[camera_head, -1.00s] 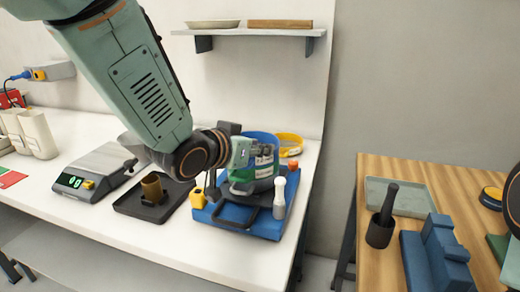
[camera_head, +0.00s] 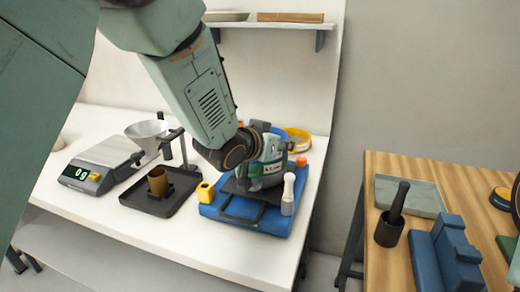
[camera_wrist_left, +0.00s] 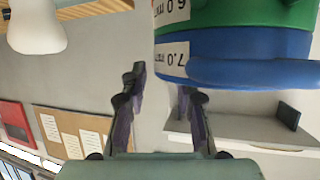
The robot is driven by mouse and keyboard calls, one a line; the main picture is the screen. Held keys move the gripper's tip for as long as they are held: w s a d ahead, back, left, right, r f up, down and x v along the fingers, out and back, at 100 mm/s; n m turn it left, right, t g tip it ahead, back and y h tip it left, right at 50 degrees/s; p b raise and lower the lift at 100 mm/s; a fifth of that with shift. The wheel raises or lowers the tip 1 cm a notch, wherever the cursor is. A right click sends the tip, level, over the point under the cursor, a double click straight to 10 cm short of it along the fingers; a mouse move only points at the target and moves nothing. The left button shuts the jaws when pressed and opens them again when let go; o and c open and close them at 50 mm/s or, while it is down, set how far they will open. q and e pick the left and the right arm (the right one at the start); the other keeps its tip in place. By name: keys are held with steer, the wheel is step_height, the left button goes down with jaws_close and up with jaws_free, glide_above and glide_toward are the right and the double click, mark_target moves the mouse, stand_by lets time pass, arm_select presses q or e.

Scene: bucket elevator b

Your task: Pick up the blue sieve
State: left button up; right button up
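The blue sieve (camera_wrist_left: 235,55) fills the top right of the left wrist view, with a white label reading 7.0 mm. A green sieve (camera_wrist_left: 235,14) adjoins it, labelled 6.0 mm. The wrist picture appears upside down. My left gripper (camera_wrist_left: 163,88) is open, its two dark fingers apart. The sieve's edge lies across the space between the fingertips, and the right tip is partly behind its rim. I cannot tell whether they touch. In the head view my left gripper (camera_head: 270,165) is at the sieve stack and hides much of it. My right gripper is out of view.
The stack is over a blue tray or base (camera_head: 262,222). A white-handled tool (camera_head: 288,194), a yellow block (camera_head: 205,192) and a yellow sieve (camera_head: 298,140) are close around it. A black tray with a brown cup (camera_head: 157,182) and a scale (camera_head: 88,178) are left. A wall shelf (camera_head: 270,24) is above.

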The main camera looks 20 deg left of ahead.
arm_select(q)
steer(key=shift+d+r, duration=0.1)
steer(key=shift+d, duration=0.15)
steer(key=shift+c, duration=0.9)
steer(key=shift+w+a+f, duration=0.1)
steer(key=shift+a+f, duration=0.1)
steer(key=shift+a, duration=0.05)
jaws_close()
steer(key=shift+d+r, duration=0.15)
steer(key=shift+d, duration=0.05)
steer(key=shift+a, duration=0.15)
step_height(320, 180, up, 9)
steer(key=shift+r+p, duration=0.1)
steer(key=shift+p, duration=1.05)
steer(key=shift+s+r, duration=0.2)
steer(key=shift+r, duration=0.1)
